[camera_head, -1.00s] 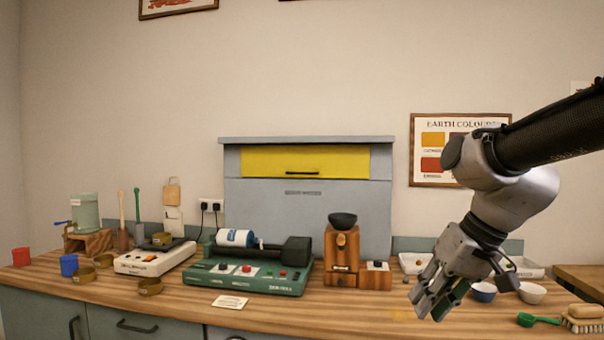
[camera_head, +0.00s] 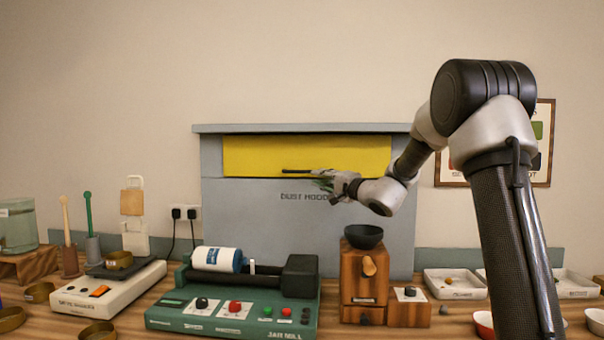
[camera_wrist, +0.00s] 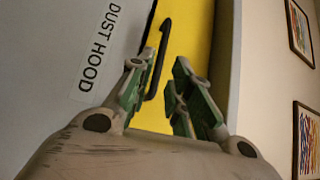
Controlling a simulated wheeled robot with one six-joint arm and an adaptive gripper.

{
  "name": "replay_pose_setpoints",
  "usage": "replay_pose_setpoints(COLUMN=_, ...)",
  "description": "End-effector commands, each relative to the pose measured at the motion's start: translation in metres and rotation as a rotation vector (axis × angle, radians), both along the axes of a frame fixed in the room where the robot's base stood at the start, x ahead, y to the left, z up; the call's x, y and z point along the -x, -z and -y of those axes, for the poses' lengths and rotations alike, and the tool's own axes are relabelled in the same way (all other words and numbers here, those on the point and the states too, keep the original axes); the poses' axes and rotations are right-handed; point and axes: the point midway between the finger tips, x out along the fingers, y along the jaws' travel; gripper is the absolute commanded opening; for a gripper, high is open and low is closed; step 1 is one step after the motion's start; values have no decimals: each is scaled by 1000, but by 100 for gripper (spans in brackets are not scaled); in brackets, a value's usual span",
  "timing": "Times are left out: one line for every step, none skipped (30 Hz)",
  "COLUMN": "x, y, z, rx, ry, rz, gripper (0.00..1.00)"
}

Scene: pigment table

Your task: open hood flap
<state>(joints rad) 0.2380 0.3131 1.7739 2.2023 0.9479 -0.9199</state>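The grey dust hood (camera_head: 240,215) stands against the wall, with a yellow flap (camera_head: 250,155) across its upper part. The flap looks closed. A black bar handle (camera_head: 298,171) runs along the flap's lower edge; it also shows in the wrist view (camera_wrist: 160,60). My gripper (camera_head: 322,180) is in front of the hood at the handle's right end. In the wrist view my gripper (camera_wrist: 163,88) has its green-padded fingers apart, with yellow flap between them. The handle lies near the left finger; I cannot tell whether they touch.
White trays (camera_head: 455,284) lie at the right. The space before the flap is clear of other objects.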

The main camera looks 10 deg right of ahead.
Motion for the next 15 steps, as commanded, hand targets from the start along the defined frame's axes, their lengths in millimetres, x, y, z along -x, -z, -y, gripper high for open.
replay_pose_setpoints(x=-5, y=-1, z=0, rx=-4, ry=4, rz=3, gripper=20)
replay_pose_setpoints(x=-8, y=-2, z=-1, rx=-5, ry=6, rz=4, gripper=20)
replay_pose_setpoints(x=-12, y=-2, z=-4, rx=-5, ry=6, rz=4, gripper=20)
replay_pose_setpoints(x=-16, y=-3, z=-6, rx=-5, ry=5, rz=4, gripper=20)
replay_pose_setpoints(x=-20, y=-3, z=-9, rx=-6, ry=4, rz=3, gripper=20)
replay_pose_setpoints(x=-26, y=-4, z=-13, rx=-5, ry=3, rz=2, gripper=20)
replay_pose_setpoints(x=-31, y=-5, z=-15, rx=-5, ry=3, rz=2, gripper=20)
replay_pose_setpoints(x=-36, y=-5, z=-17, rx=-5, ry=3, rz=2, gripper=20)
replay_pose_setpoints(x=-42, y=-6, z=-20, rx=-5, ry=3, rz=2, gripper=20)
replay_pose_setpoints(x=-46, y=-7, z=-23, rx=-5, ry=3, rz=2, gripper=20)
replay_pose_setpoints(x=-50, y=-8, z=-25, rx=-5, ry=2, rz=2, gripper=20)
replay_pose_setpoints(x=-54, y=-8, z=-27, rx=-4, ry=2, rz=2, gripper=20)
replay_pose_setpoints(x=-58, y=-9, z=-28, rx=-4, ry=3, rz=2, gripper=20)
replay_pose_setpoints(x=-60, y=-9, z=-30, rx=-4, ry=4, rz=1, gripper=20)
replay_pose_setpoints(x=-63, y=-10, z=-31, rx=-4, ry=4, rz=2, gripper=20)
